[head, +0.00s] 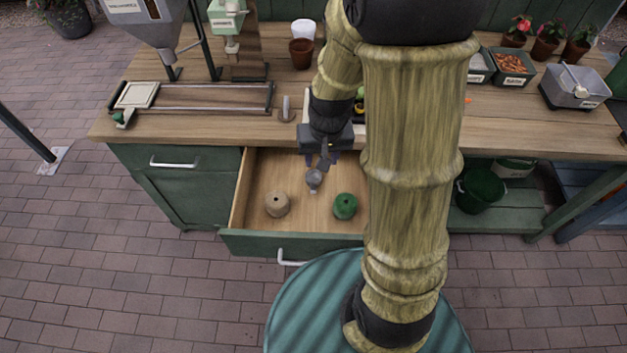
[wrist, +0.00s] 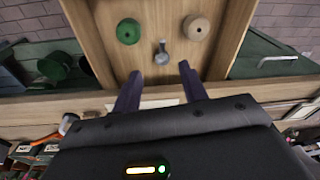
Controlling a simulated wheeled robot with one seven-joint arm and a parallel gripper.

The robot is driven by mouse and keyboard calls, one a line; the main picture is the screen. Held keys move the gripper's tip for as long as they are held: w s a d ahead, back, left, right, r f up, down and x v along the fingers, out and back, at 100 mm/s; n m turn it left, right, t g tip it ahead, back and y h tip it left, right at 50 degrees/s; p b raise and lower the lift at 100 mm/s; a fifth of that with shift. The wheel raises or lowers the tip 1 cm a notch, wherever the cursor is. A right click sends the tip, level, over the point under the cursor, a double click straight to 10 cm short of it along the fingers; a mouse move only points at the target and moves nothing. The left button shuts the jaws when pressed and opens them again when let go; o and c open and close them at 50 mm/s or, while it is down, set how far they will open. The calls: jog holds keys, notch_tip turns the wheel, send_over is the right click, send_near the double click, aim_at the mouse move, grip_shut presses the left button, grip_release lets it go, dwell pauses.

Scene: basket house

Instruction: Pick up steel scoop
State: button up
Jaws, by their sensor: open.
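The steel scoop (head: 314,179) is a small grey scoop lying in the open wooden drawer (head: 256,178), between a tan twine spool and a green one. In the wrist view the scoop (wrist: 162,54) lies ahead of my fingertips, roughly centred between them. My gripper (head: 325,160) hangs over the back part of the drawer, just beyond the scoop. In the wrist view my gripper (wrist: 158,78) has its two dark fingers apart with nothing between them. The height of the fingers above the drawer floor is hard to judge.
The tan spool (head: 277,204) and green spool (head: 345,206) stand on either side of the scoop. The drawer's front panel and side walls enclose them. The wooden worktop (head: 205,128) overhangs the drawer's back. A grey metal piece (head: 286,108) stands near the worktop edge.

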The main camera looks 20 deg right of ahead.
jog(key=m+g, duration=0.2)
send_over(314, 188)
notch_tip(314, 188, down, 11)
jog(key=shift+b, duration=0.3)
notch_tip(314, 188, down, 11)
jog(key=shift+f+p, duration=0.2)
jog(key=shift+p, duration=0.15)
jog(key=shift+f, duration=0.4)
jog(key=shift+f, duration=0.1)
jog(key=shift+w+f+p, duration=0.15)
jog(key=shift+f+p, duration=0.2)
jog(key=shift+f, duration=0.9)
jog(key=shift+w+f+p, duration=0.1)
jog(key=shift+f+p, duration=0.2)
jog(key=shift+f, duration=0.95)
